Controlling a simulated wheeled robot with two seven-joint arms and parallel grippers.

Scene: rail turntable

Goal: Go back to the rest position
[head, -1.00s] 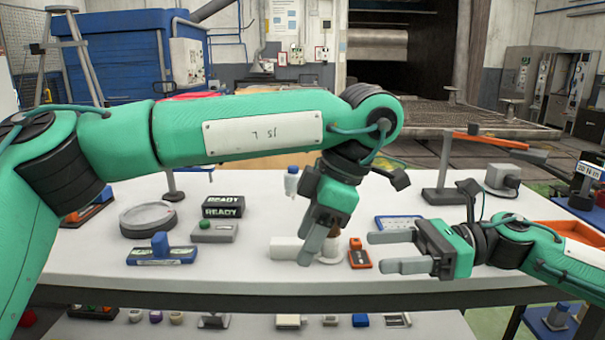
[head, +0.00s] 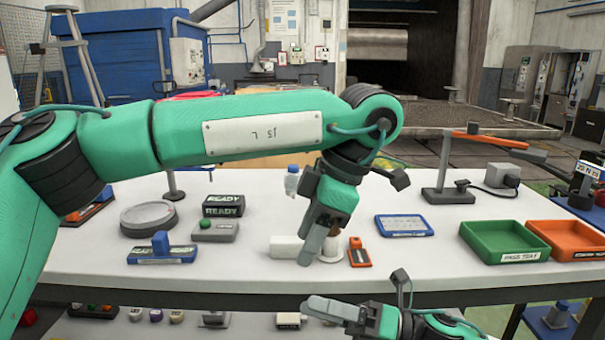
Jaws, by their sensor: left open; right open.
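My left gripper (head: 318,243) points down over the middle of the white table (head: 90,255), its fingers apart. Its fingers overlap a white block (head: 286,246) and a small brown-and-white item (head: 334,243) in the picture, and I cannot tell whether they touch. Nothing clear shows between them. My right gripper (head: 332,312) is low at the bottom of the picture, in front of the table's front edge. It is open, with no object visible in it. Part of its lower finger is hard to see.
A green pass tray (head: 505,257) and an orange tray (head: 565,256) sit at the right. A blue-framed panel (head: 404,226), an orange-and-black item (head: 359,258), a READY sign (head: 223,211), a grey round plate (head: 148,229) and a blue-handled block (head: 162,258) are on the table. A lower shelf holds small items.

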